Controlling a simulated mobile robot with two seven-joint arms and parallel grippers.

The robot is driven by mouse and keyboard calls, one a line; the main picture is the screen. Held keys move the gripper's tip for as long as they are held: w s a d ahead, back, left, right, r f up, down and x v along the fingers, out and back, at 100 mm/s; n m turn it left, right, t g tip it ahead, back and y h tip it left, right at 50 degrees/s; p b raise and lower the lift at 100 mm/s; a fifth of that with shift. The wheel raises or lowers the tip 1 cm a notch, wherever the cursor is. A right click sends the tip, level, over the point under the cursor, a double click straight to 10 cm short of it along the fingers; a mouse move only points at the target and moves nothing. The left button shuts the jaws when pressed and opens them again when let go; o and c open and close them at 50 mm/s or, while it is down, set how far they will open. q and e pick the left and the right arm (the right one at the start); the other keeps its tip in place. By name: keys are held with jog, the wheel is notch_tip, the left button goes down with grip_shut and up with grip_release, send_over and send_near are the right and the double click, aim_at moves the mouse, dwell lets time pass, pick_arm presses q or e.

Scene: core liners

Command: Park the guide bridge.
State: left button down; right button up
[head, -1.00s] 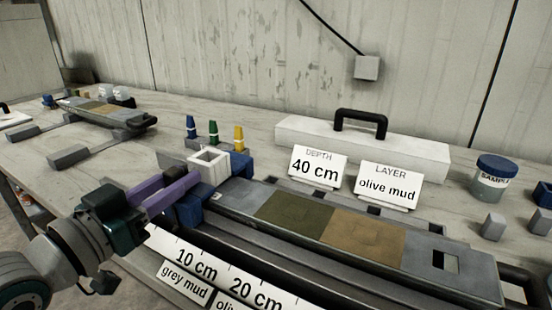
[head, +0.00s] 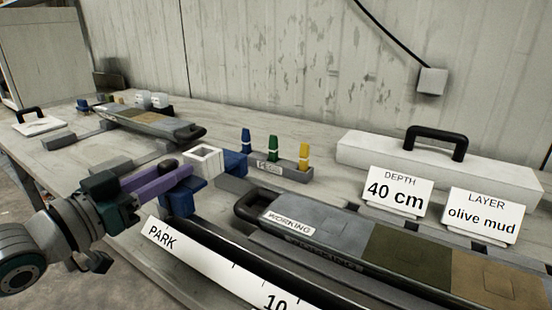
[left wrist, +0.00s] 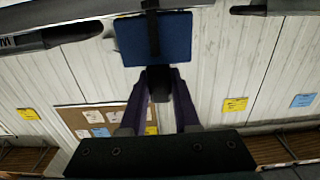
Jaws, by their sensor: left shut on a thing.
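The guide bridge has blue feet (head: 180,198) and a white square collar (head: 203,158). It stands just beyond the handled left end of the working core liner (head: 330,226), near the PARK mark (head: 162,235) of the white scale strip. My left gripper (head: 168,180) comes from the left, with purple fingers shut on the bridge's near side. In the left wrist view, the fingers (left wrist: 160,90) close on a dark part below a blue block (left wrist: 153,40) of the bridge. Whether the bridge touches a stop is hidden. My right gripper is not in view.
Blue, green and yellow markers stand in a grey rack (head: 265,165) behind the bridge. DEPTH 40 cm (head: 396,192) and LAYER olive mud (head: 483,217) cards stand at right, before a long white box (head: 370,152). Another liner (head: 140,121) lies at back left.

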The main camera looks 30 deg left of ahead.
pick_arm(q)
jog(key=shift+a+f, duration=0.1)
jog(key=shift+a, duration=0.1)
jog(key=c, duration=1.1)
grip_release()
jog(key=o, duration=0.5)
jog(key=shift+a, duration=0.1)
jog(key=shift+c, duration=0.2)
jog(key=shift+s, duration=0.2)
jog(key=s+p, duration=0.1)
jog(key=s, duration=0.8)
jog(key=shift+s+a, duration=0.25)
jog(key=shift+a, duration=0.1)
jog(key=shift+d, duration=0.1)
